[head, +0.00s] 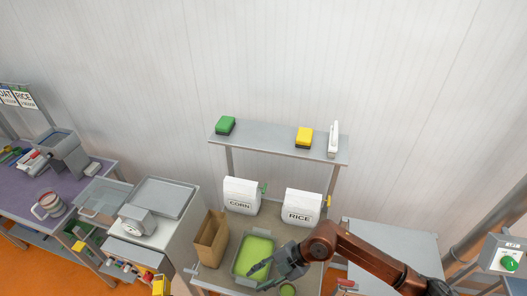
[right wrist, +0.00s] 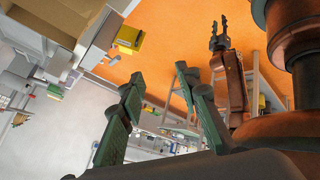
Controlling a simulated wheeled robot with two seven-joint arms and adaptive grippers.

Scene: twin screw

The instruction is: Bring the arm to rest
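My right arm (head: 365,257) is dark copper and comes in from the lower right in the head view. Its gripper (head: 259,277) is over the front of the bench, above or beside a tray with green contents (head: 259,246); the height is hard to judge. In the right wrist view its two green-padded fingers (right wrist: 158,72) stand wide apart with nothing between them. My left gripper (right wrist: 219,32) shows in the right wrist view, pointing up in the picture, its dark fingers apart and empty. It is outside the head view.
A shelf (head: 265,141) above carries green and yellow blocks. A grey table (head: 395,243) lies behind my right arm; a scale (head: 138,222) stands left.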

